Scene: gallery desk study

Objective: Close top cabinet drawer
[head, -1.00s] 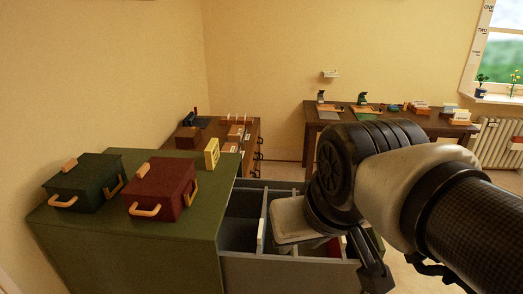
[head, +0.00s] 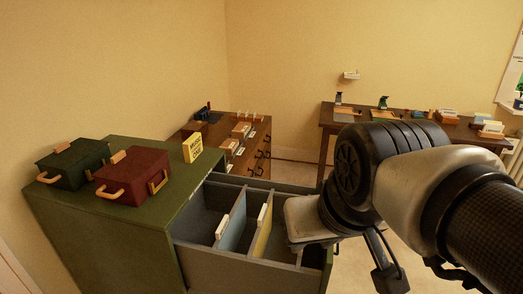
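The top drawer (head: 226,262) of the green cabinet (head: 120,235) stands pulled out to the right, showing its grey inside. A blue divider card (head: 232,225) and a yellowish one (head: 262,232), both with white tabs, stand in it. My arm reaches in from the right, and its bulky wrist covers part of the drawer's right end. A dark finger of my gripper (head: 389,277) hangs below the wrist, to the right of the drawer in the picture. The rest of the gripper is hidden, so its opening and any contact with the drawer cannot be told.
A brown drawer unit (head: 258,135) stands behind. A desk (head: 326,118) is along the far wall. Some clear floor (head: 345,262) shows right of the drawer.

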